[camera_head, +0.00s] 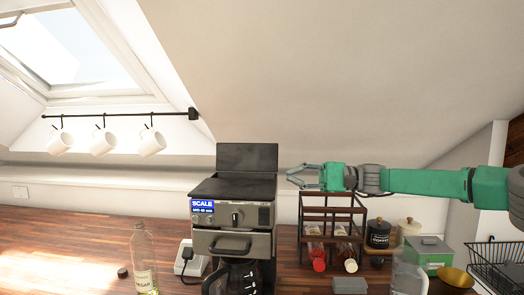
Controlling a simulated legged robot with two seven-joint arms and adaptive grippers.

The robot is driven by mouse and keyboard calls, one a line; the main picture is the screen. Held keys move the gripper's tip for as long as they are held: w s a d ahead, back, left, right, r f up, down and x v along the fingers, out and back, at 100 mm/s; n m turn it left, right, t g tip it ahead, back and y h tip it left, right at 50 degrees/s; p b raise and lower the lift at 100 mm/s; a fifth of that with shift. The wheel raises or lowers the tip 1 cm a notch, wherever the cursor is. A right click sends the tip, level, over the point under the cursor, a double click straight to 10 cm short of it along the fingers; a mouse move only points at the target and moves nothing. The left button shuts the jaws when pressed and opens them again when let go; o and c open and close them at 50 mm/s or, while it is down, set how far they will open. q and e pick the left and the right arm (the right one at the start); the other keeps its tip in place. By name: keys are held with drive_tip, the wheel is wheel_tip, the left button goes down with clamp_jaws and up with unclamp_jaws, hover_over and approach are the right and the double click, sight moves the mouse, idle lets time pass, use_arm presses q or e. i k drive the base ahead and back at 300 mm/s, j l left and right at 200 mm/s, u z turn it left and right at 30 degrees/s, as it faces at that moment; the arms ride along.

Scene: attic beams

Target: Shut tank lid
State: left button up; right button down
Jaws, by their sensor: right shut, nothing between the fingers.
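The coffee machine (232,215) stands on the wooden counter, dark on top with a silver front and a small lit screen reading SCALE. Its tank lid (247,157) is a dark panel standing upright at the back of the machine's top, so it is open. My right gripper (291,176) comes in from the right and is shut and empty. In the picture it is just right of the lid and the machine's top; I cannot tell the gap in depth. My left gripper is not in view.
A brown rack (332,212) with red- and white-capped jars stands right of the machine, under my right gripper. A vinegar bottle (145,262) stands front left, near a plugged socket (190,258). Canisters, a green box (428,254) and a wire basket are at right. Mugs hang upper left.

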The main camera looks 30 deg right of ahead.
sight(247, 157)
drive_tip(key=i+l, duration=0.7)
